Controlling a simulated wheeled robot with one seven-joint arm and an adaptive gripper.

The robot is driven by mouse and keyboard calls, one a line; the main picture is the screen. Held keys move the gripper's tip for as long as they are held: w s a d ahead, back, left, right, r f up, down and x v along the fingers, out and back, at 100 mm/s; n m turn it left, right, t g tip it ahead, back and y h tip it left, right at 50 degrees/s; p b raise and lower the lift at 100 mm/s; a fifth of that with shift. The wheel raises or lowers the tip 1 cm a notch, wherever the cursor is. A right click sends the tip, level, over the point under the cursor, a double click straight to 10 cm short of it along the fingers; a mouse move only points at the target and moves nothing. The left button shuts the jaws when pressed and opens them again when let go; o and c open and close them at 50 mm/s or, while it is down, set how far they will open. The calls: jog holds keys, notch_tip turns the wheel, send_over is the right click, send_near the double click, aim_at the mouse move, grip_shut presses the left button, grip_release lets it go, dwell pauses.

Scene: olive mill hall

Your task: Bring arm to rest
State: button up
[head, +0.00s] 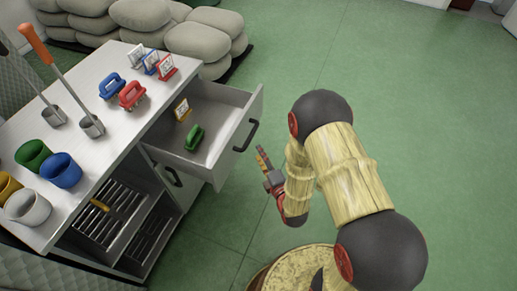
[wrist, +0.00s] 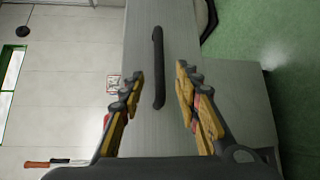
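My gripper (head: 264,164) is in front of the open drawer (head: 251,105), to the right of its black handle (head: 247,135) in the head view. My arm is bent above the green floor. In the wrist view my gripper (wrist: 160,74) is open, with its two yellow fingers apart and nothing held. The black handle (wrist: 158,50) shows on the drawer front (wrist: 180,30), between the lines of the fingers. I cannot tell the exact gap; no contact shows.
The drawer holds a green handled item (head: 194,138) and a yellow-framed card (head: 182,109). The white counter (head: 115,130) carries cups, ladles, and red and blue handled items. Grey sacks (head: 195,42) lie behind. The green floor (head: 420,110) on the right is clear.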

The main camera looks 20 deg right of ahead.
jog(key=shift+s, duration=0.15)
dwell(0.5)
jog(key=s+d+f+m+g+h, duration=0.2)
jog(key=s+f+m+g, duration=0.75)
jog(key=f, duration=0.45)
jog(key=s+r+m, duration=0.3)
jog(key=s+r, duration=0.1)
jog(key=r, duration=1.1)
jog(key=s+r+m, duration=0.4)
jog(key=s+r, duration=0.1)
jog(key=r, duration=1)
jog(key=s+r+m+g, duration=0.1)
jog(key=s+r+m, duration=0.3)
jog(key=r, duration=1.1)
jog(key=shift+s, duration=0.75)
